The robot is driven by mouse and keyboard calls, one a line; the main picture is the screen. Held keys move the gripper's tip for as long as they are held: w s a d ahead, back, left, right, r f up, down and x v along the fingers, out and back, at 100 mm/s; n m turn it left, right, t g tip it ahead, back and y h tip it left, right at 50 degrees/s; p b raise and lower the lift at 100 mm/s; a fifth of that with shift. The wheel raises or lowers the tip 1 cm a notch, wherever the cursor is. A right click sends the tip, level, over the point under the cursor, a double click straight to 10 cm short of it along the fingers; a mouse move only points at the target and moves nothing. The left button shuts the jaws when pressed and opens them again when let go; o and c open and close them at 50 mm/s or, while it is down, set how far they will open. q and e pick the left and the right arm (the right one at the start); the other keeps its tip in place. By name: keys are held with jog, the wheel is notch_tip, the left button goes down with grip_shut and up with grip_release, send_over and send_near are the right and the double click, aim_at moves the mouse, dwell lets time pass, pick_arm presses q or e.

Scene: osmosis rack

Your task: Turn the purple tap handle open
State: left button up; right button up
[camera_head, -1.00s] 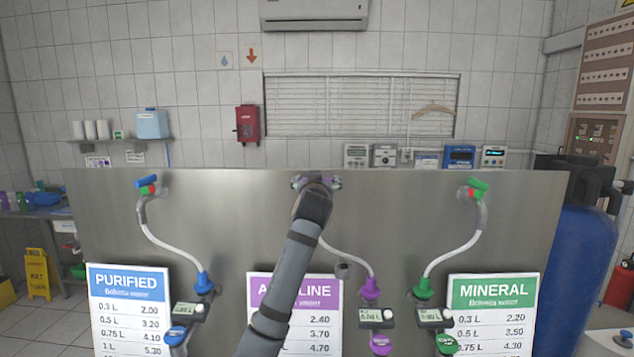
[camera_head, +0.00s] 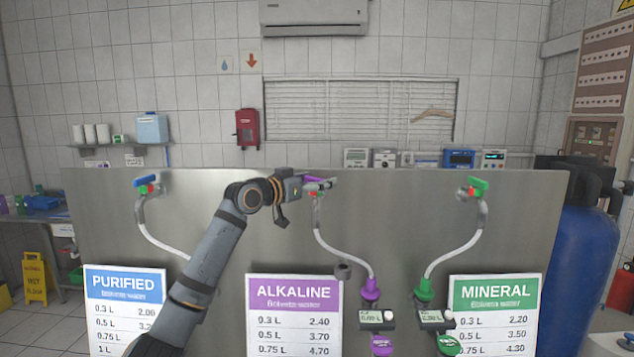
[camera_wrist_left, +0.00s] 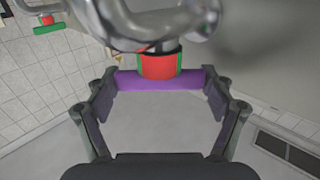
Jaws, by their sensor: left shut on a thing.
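The purple tap handle (camera_head: 313,180) is above the ALKALINE sign in the head view, partly hidden by my left gripper (camera_head: 318,185). In the left wrist view the purple handle (camera_wrist_left: 188,79) is a bar lying across between the two fingers of my left gripper (camera_wrist_left: 160,92). The fingers close on its two ends. A red and green collar (camera_wrist_left: 158,66) sits at the middle of the handle, below a metal pipe (camera_wrist_left: 165,25). In the head view my left arm reaches up from the lower left. My right gripper is not in view.
A blue handle (camera_head: 146,181) stands on the panel at left, a green handle (camera_head: 478,185) at right. The steel panel (camera_head: 400,215) is bare between the hoses. A blue tank (camera_head: 580,265) stands at the right end.

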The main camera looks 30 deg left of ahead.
pick_arm(q)
jog(key=m+h, duration=0.1)
jog(key=h, duration=0.1)
jog(key=m+g+h, duration=0.2)
jog(key=h, duration=0.1)
jog(key=shift+r+m+h, duration=0.25)
jog(key=shift+m+h, duration=0.05)
jog(key=shift+m, duration=0.1)
jog(key=m+g+h+p, duration=0.1)
jog(key=m+g+h, duration=0.2)
jog(key=h, duration=0.1)
jog(key=shift+m+g+p, duration=0.3)
jog(key=shift+p, duration=0.05)
jog(key=shift+h, duration=0.3)
jog(key=shift+f+m+g+h, duration=0.2)
jog(key=shift+m+g+h, duration=0.2)
jog(key=shift+m+g, duration=0.15)
jog(key=o, duration=1)
jog(key=shift+o, duration=0.2)
jog(key=shift+s+d, duration=0.1)
